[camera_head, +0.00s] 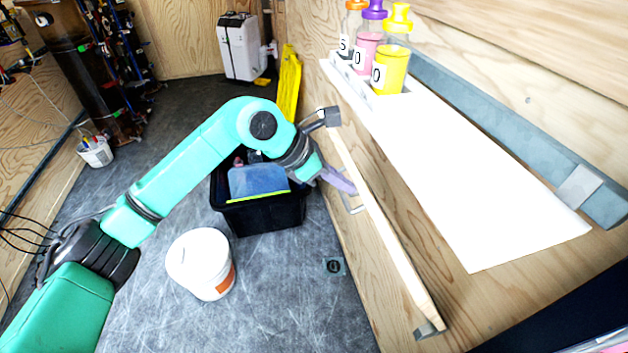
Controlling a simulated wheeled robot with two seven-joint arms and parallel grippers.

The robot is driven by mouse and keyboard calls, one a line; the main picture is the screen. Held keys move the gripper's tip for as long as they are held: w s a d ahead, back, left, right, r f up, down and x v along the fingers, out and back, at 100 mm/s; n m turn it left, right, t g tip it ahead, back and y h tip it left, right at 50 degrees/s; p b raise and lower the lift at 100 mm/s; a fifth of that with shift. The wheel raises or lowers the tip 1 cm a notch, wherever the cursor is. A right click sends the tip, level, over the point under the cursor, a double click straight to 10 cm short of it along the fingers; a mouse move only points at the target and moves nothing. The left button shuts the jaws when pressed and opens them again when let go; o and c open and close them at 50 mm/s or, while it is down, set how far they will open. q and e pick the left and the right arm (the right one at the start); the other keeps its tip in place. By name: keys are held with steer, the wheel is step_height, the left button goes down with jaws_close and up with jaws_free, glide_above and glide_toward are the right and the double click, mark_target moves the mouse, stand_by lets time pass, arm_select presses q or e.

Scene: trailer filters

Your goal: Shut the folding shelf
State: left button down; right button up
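The folding shelf (388,240) is a pale wooden board on the plywood wall, below a white fixed shelf. I see it almost edge-on, as a long narrow strip with a grey bracket at each end. A thin metal handle (351,208) sticks out on its left side. My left gripper (343,182) reaches in from the left, with its purple-grey fingers at the board's upper half, just above the handle. Whether the fingers touch the board, and how far apart they are, I cannot tell. My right gripper is not in view.
The white shelf (450,170) juts out above the board and carries several bottles with coloured lids. Free floor lies left of the bucket.

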mark_target(362, 182)
arm_select(q)
steer(key=shift+w+d+r+p, duration=0.15)
steer(key=shift+d+r+p, duration=0.1)
steer(key=shift+d+r, duration=0.3)
steer(key=shift+w+d+r+p, duration=0.1)
steer(key=shift+d+r+p, duration=0.2)
steer(key=shift+d, duration=0.4)
steer(key=shift+w+d+r, duration=0.1)
steer(key=shift+w+d, duration=0.1)
steer(key=shift+d, duration=0.45)
